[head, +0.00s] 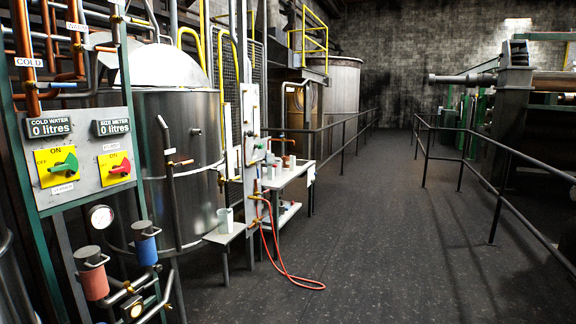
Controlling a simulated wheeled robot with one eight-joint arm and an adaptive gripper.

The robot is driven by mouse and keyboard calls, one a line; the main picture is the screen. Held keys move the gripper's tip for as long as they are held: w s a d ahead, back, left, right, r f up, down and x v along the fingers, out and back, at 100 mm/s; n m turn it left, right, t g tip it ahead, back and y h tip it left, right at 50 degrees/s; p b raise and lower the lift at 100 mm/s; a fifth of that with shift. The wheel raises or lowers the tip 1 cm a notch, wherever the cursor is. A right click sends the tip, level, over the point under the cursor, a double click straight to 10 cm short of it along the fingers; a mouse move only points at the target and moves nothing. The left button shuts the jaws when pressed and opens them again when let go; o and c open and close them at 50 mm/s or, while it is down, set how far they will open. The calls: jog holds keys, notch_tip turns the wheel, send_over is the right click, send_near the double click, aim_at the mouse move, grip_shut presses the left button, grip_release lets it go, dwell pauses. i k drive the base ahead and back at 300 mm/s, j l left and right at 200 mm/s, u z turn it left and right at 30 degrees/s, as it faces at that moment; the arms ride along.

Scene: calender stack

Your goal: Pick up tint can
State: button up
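A small pale grey, can-like container (225,221) stands upright on a low light shelf (226,236) beside the large steel vat. Several small pale and reddish-brown containers (277,167) stand on a white shelf (298,173) a little further back. They are too small to tell which one is the tint can. My gripper is not in view.
The steel vat (190,115) stands at left, behind a control panel (85,155) and pipes. A red hose (285,268) trails onto the floor (380,245). Railings (455,159) line the right side, with machinery beyond. The walkway between is clear.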

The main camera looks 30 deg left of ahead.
aim_at(288, 161)
jog(key=i+j+u, duration=0.15)
jog(key=i+u, duration=0.15)
jog(key=i, duration=0.35)
jog(key=i+u, duration=0.25)
jog(key=i, duration=1.7)
jog(key=i+u, duration=0.2)
jog(key=i, duration=0.75)
jog(key=i+l+u, duration=0.2)
jog(key=i, duration=0.75)
jog(key=i+u, duration=0.4)
jog(key=i+l+u, duration=0.25)
jog(key=i+u, duration=0.15)
jog(key=i, duration=0.2)
jog(key=i+l+u, duration=0.3)
jog(key=i+u, duration=0.15)
